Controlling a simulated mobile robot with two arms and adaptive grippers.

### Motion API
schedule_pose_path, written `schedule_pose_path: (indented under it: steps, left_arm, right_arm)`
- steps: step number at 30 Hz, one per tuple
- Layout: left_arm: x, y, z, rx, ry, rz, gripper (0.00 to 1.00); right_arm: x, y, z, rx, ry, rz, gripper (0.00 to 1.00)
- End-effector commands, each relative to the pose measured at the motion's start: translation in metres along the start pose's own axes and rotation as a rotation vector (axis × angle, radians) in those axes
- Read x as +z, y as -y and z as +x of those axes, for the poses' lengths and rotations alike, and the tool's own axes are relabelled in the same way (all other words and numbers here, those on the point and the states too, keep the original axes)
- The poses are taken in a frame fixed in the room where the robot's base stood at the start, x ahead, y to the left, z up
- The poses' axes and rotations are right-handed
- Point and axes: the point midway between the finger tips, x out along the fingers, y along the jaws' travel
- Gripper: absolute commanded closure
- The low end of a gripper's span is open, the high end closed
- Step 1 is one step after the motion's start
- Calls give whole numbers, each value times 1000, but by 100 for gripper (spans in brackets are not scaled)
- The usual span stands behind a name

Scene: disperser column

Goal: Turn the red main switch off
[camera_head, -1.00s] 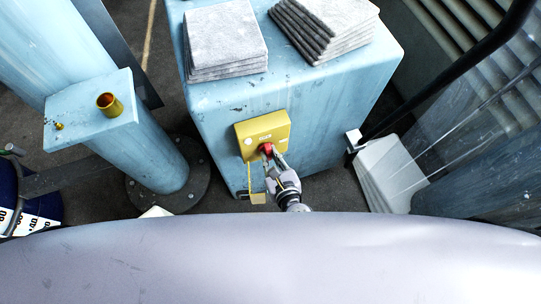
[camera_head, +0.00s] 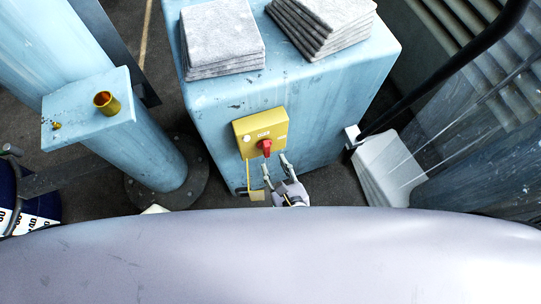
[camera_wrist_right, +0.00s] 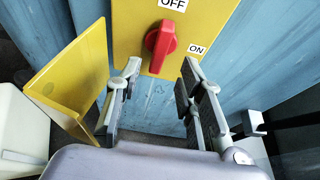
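The red main switch (camera_head: 265,146) is a rotary handle on a yellow box (camera_head: 272,122) on the front of the light-blue cabinet. In the right wrist view the red handle (camera_wrist_right: 160,47) stands nearly upright, leaning slightly, with its upper end toward the OFF label (camera_wrist_right: 173,4). The ON label (camera_wrist_right: 197,50) is to its right. My right gripper (camera_head: 275,164) is open and empty just in front of and below the switch, apart from it. Its fingers (camera_wrist_right: 160,80) flank the space below the handle. My left gripper is not in view.
A yellow flap (camera_wrist_right: 72,72) hangs at the box's lower left, close to my right gripper's left finger. Stacks of grey slabs (camera_head: 222,35) lie on the blue cabinet (camera_head: 225,105). A brass cup (camera_head: 106,103) stands on a blue ledge at left.

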Motion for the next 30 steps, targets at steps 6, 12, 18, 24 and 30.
schedule_pose_path:
  steps: [6,12,18,24,30]
  left_arm:
    - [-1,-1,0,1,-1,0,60]
    - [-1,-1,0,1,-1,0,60]
    - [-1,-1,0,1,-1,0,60]
    - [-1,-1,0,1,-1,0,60]
    - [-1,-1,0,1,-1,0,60]
  right_arm:
    - [-1,0,-42,2,-2,-1,65]
    - [0,0,-59,0,0,-2,65]
    - [0,0,-61,0,0,-1,65]
    - [0,0,-60,0,0,-1,65]
    - [0,0,-60,0,0,-1,65]
